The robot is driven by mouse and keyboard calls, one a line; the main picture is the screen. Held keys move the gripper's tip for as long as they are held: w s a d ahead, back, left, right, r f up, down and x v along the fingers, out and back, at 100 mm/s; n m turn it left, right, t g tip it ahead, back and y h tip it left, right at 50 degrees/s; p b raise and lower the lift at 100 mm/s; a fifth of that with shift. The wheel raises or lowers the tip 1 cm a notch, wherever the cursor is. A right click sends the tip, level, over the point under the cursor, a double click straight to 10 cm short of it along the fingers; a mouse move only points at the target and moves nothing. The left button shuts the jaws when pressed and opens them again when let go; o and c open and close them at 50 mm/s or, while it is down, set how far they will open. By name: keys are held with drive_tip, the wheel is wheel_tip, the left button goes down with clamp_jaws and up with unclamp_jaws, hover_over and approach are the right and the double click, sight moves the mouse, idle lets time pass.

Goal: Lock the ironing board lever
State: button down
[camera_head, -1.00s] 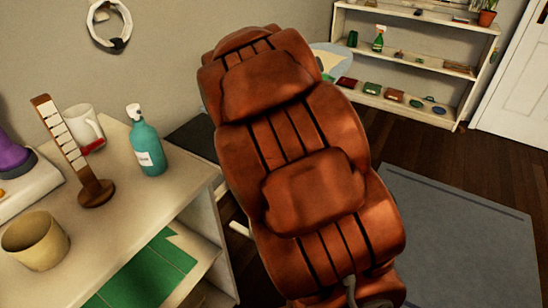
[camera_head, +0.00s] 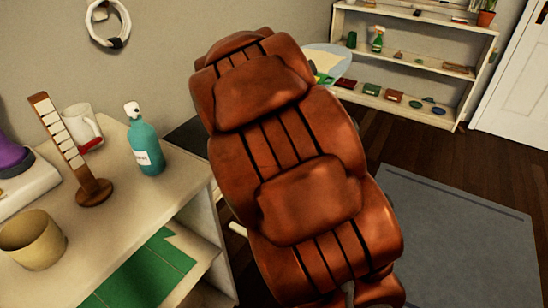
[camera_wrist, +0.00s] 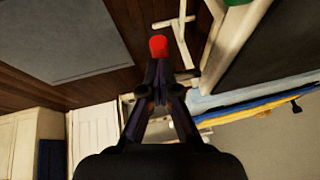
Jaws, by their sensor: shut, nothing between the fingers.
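My gripper (camera_wrist: 160,72) shows in the wrist view, with its dark fingers shut and empty. A red tip (camera_wrist: 158,45) shows right at the fingertips; it looks like the end of the lever, but I cannot tell whether they touch. White bars (camera_wrist: 183,42) beside it look like the ironing board's legs. Blue and yellow cloth layers (camera_wrist: 250,112) lie along the right. In the head view, a pale blue rounded end (camera_head: 335,60), probably the ironing board, shows behind a brown padded chair (camera_head: 285,140). The chair hides most of it, and my gripper is not seen there.
A desk (camera_head: 115,205) at the left holds a teal bottle (camera_head: 146,148), a white mug (camera_head: 82,126) and a tan cup (camera_head: 32,240). A white shelf (camera_head: 425,57) stands at the back right. A grey rug (camera_head: 455,240) lies on clear floor.

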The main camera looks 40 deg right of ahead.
drive_tip(key=s+a+v, duration=0.1)
drive_tip(key=v, duration=1.2)
drive_tip(key=shift+f+p, duration=0.35)
drive_tip(key=shift+f, duration=0.05)
drive_tip(key=shift+a, duration=0.1)
drive_tip(key=s+a+f+n+g+y, duration=0.2)
drive_tip(key=s+a+f+n+g, duration=0.15)
drive_tip(key=s+a+n, duration=0.65)
drive_tip(key=s+a+f+n+g+y, duration=0.25)
drive_tip(key=s+a+f+n, duration=0.35)
drive_tip(key=s, duration=0.9)
wheel_tip(320, 180, up, 19)
drive_tip(key=w+m+p, duration=0.1)
drive_tip(key=p, duration=1.5)
drive_tip(key=shift+w+a+r+t, duration=0.2)
drive_tip(key=shift+t, duration=0.2)
